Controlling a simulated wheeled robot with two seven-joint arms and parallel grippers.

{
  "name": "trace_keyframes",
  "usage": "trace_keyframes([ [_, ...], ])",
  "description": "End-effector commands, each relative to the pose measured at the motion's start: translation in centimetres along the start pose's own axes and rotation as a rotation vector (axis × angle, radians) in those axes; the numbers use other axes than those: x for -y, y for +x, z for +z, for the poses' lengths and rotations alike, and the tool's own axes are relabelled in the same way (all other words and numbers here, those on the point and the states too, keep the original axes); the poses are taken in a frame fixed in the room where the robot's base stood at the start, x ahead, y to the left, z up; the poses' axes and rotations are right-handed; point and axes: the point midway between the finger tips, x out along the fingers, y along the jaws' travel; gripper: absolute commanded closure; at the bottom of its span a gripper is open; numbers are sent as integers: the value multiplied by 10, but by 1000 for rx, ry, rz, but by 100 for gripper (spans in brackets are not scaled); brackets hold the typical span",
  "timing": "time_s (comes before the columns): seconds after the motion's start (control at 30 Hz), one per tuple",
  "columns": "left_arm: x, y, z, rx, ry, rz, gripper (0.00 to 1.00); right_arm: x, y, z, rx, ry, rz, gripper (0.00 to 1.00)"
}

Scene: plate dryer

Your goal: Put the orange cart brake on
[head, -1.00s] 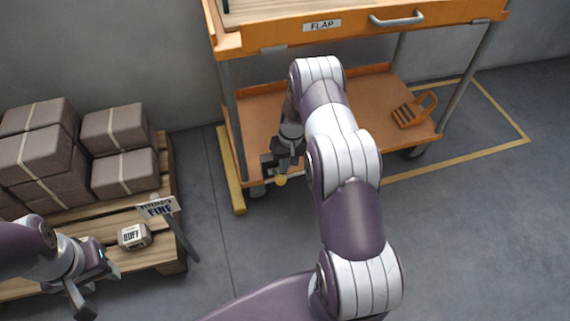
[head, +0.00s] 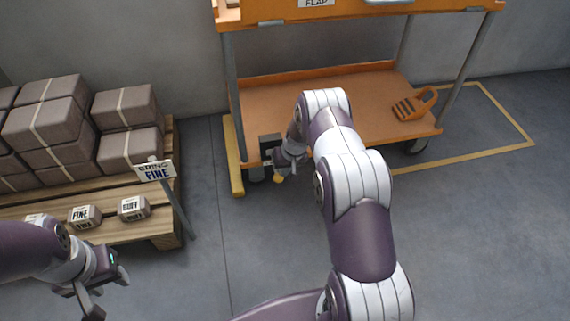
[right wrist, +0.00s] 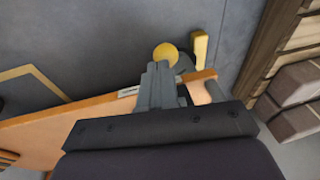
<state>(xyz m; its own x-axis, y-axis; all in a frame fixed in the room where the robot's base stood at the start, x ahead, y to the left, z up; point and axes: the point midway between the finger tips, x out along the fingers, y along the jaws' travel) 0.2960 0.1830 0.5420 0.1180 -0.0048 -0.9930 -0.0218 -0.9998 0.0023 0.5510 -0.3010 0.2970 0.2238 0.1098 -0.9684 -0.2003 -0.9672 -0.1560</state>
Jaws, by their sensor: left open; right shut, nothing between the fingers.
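The orange cart (head: 330,120) stands against the wall, with an open lower shelf and a flap above. A round yellow knob (head: 279,179), apparently the brake pedal's end, shows by its front left corner, beside a caster (head: 257,174). My right gripper (head: 281,168) is shut and empty, with its fingertips right at the knob. In the right wrist view the knob (right wrist: 165,53) lies just beyond the closed fingertips (right wrist: 159,68); I cannot tell whether they touch. The knob's stalk is hidden. My left gripper (head: 112,290) is open and empty at the lower left.
A yellow beam (head: 233,160) lies on the floor along the cart's left side. A pallet (head: 160,228) with boxes, labelled blocks and a sign (head: 155,170) stands left. An orange slotted object (head: 412,106) sits on the shelf's right end. The floor in front is clear.

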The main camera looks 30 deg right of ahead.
Motion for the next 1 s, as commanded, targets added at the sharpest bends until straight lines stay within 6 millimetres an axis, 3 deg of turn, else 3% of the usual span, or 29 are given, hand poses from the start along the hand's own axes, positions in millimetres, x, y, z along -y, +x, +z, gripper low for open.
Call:
trace_keyframes([
  [0.4,0,10,1,0,0,0,57,-4,21,8,1,0,0,100],
  [1.0,0,11,2,0,0,0,57,-4,23,9,1,0,0,100],
])
